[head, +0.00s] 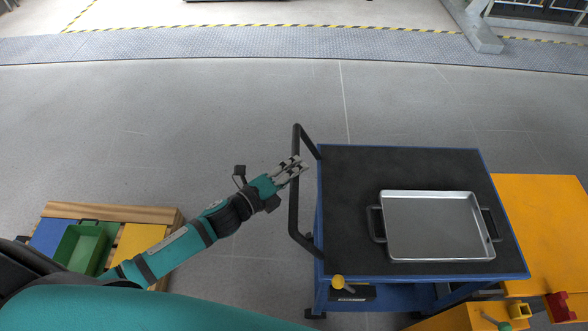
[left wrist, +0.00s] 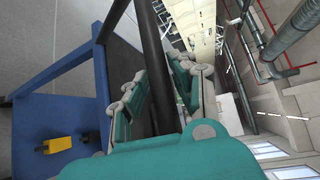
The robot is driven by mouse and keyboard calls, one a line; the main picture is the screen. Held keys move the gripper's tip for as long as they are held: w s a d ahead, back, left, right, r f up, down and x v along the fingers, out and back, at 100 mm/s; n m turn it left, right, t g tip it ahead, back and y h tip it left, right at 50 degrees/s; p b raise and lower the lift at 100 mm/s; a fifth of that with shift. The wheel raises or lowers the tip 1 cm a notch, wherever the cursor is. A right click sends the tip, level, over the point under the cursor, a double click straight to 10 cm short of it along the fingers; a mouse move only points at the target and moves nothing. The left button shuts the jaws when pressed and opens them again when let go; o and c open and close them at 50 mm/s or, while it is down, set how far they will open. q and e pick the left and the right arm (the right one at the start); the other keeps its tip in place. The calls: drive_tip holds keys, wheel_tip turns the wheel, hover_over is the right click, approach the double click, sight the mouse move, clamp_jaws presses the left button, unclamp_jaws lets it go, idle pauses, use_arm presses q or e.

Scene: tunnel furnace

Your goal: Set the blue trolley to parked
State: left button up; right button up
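The blue trolley (head: 352,265) stands right of centre in the head view, with a dark top and a black upright handle (head: 295,215) on its left side. A yellow-ended lever (head: 338,282) sits low at its near left corner; a yellow part also shows on the blue frame in the left wrist view (left wrist: 55,145). My left gripper (head: 303,167) is at the handle. In the left wrist view, the black bar (left wrist: 152,50) passes between the parted fingers (left wrist: 163,85); firm contact is not clear. My right gripper is out of view.
A metal tray (head: 435,225) with black handles lies on the trolley. An orange table (head: 545,210) is close at the trolley's right. A bench with a green bin (head: 82,247) stands at lower left. The floor (head: 180,130) beyond and left of the trolley is clear.

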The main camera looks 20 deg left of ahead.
use_arm(q)
clamp_jaws()
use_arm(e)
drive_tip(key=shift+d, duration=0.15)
